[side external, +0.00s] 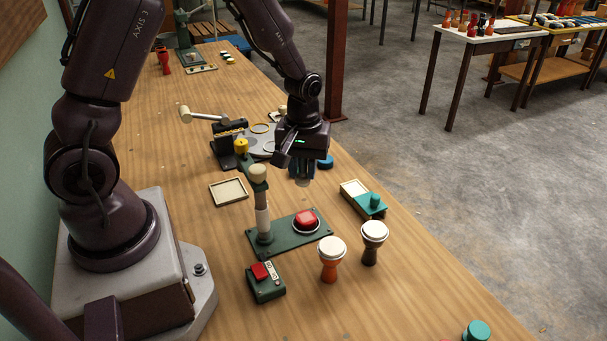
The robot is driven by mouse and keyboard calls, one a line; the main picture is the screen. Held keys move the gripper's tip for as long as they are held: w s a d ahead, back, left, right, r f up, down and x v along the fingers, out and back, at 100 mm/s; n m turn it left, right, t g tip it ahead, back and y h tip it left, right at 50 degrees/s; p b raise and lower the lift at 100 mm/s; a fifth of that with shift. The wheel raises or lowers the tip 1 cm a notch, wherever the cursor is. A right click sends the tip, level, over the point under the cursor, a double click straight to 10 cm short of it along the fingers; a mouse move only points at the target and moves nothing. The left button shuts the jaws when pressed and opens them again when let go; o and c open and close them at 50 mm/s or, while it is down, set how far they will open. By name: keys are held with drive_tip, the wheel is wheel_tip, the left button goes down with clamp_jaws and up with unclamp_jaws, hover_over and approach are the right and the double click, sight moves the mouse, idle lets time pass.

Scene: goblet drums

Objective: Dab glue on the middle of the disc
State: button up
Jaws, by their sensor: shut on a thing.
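My gripper (301,178) points down over the table, behind the green press stand. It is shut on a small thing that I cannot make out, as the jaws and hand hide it. I cannot tell which piece is the disc, and no glue spot is visible.
A red-switched green box (267,284), an orange drum (330,262) and a dark drum (373,245) are nearer. A pale square tray (228,191) and a mallet (200,116) are left.

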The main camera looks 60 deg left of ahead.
drive_tip(key=n, duration=0.3)
drive_tip(key=shift+a+n, duration=0.1)
drive_tip(key=shift+n, duration=0.2)
drive_tip(key=n, duration=0.3)
drive_tip(key=shift+a+f+n, duration=0.1)
drive_tip(key=shift+n, duration=0.3)
drive_tip(key=shift+f, duration=3.4)
drive_tip(key=shift+d+f, duration=0.45)
drive_tip(key=shift+d, duration=1.6)
drive_tip(key=shift+a, duration=2.1)
drive_tip(key=shift+r, duration=3.95)
